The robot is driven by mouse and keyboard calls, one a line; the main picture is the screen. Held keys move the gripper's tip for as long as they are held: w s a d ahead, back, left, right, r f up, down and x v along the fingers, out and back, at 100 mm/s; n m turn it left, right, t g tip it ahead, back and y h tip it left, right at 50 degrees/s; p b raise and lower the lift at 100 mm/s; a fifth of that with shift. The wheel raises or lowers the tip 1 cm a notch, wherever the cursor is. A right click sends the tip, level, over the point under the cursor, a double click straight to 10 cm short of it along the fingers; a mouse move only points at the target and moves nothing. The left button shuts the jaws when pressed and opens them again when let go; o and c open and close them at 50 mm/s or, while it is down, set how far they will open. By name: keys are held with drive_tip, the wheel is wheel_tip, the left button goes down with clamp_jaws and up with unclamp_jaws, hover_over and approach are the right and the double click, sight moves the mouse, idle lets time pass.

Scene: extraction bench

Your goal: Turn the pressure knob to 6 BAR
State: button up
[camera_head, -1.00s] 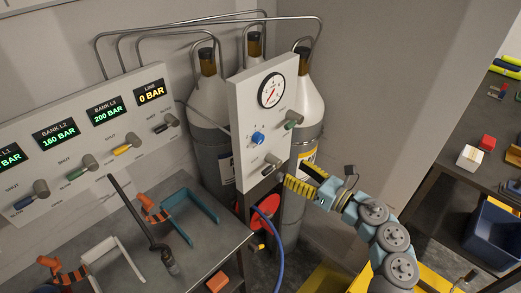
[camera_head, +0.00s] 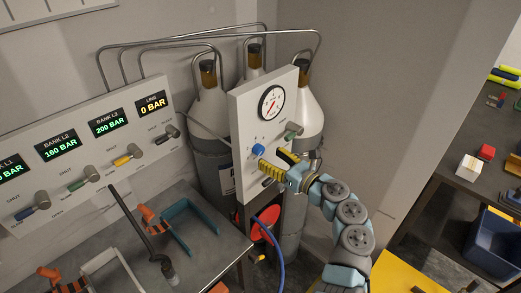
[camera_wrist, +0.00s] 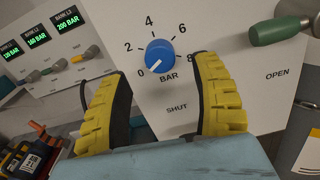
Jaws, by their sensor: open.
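The blue pressure knob (camera_wrist: 160,55) is on the white panel (camera_head: 237,117), inside a printed scale of 0, 2, 4, 6 and 8 with BAR below. Its white mark points to the lower left, toward 0. In the head view the knob (camera_head: 258,150) is left of my gripper's tip. My gripper (camera_wrist: 160,82) is open, with yellow-and-black fingers. In the wrist view its fingers flank the lower part of the knob left and right; I see no contact. In the head view my gripper (camera_head: 274,163) is close to the panel, just right of and below the knob.
A green-handled valve (camera_wrist: 278,31) marked OPEN is right of the knob; a round gauge (camera_head: 271,103) is above. Gas cylinders (camera_head: 309,110) stand behind the panel. A bank panel (camera_head: 75,165) is left, its LINE display (camera_head: 152,103) reading 0 BAR. A blue hose (camera_head: 279,245) hangs below.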

sight(262, 152)
drive_tip(key=shift+x, duration=2.5)
clamp_jaws()
